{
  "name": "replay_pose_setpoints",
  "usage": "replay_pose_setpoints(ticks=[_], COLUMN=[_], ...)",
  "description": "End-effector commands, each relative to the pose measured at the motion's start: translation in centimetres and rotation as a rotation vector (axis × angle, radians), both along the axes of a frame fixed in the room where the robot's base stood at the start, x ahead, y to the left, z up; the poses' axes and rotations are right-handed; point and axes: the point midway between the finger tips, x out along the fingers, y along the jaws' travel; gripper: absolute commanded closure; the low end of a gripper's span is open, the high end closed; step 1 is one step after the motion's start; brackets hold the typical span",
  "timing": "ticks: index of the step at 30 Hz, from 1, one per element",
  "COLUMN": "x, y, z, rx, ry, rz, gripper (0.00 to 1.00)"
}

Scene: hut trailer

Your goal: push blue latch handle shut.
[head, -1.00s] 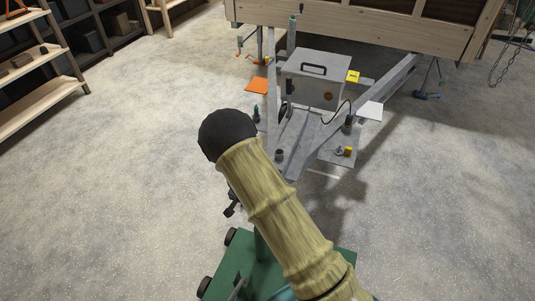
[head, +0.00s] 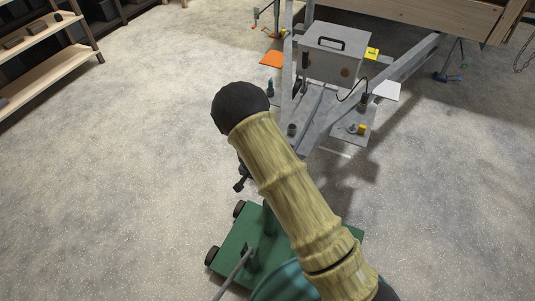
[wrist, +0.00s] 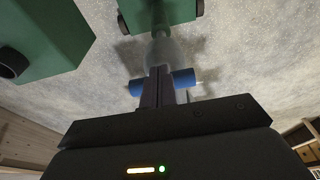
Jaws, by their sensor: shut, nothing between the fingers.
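In the wrist view, my gripper (wrist: 158,75) has its two dark fingers together, with nothing between them. Blue rounded parts stick out on both sides of the fingers; I cannot tell whether they belong to the gripper. In the head view, a small blue piece (head: 441,76) shows at the foot of a stand right of the trailer drawbar. No blue latch handle can be made out for certain. My arm crosses the middle of the head view, left of and nearer than the drawbar, and its end is mostly hidden.
The grey trailer drawbar (head: 405,62) carries a grey box (head: 333,58) with a black handle. An orange plate (head: 271,59) and a yellow piece (head: 371,53) flank the box. Wooden shelves (head: 45,62) stand at far left. Speckled floor (head: 120,180) is open on the left.

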Motion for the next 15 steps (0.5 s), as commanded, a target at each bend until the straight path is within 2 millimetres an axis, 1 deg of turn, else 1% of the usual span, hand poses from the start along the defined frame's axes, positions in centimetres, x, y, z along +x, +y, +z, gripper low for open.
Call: replay_pose_setpoints(ticks=[1, 7, 8, 10, 15], x=[0.0, -0.1, -0.6, -1.8, -4.4], y=[0.1, -0.3, 0.0, 0.5, 1.8], z=[1.1, 3.9, 3.7, 4.3, 6.2], rx=[0.001, 0.001, 0.002, 0.001, 0.002], ry=[-0.003, -0.001, -0.001, -0.001, -0.002], rz=[-0.001, -0.011, -0.009, -0.011, -0.009], gripper=[1.0, 1.0, 1.0, 1.0, 1.0])
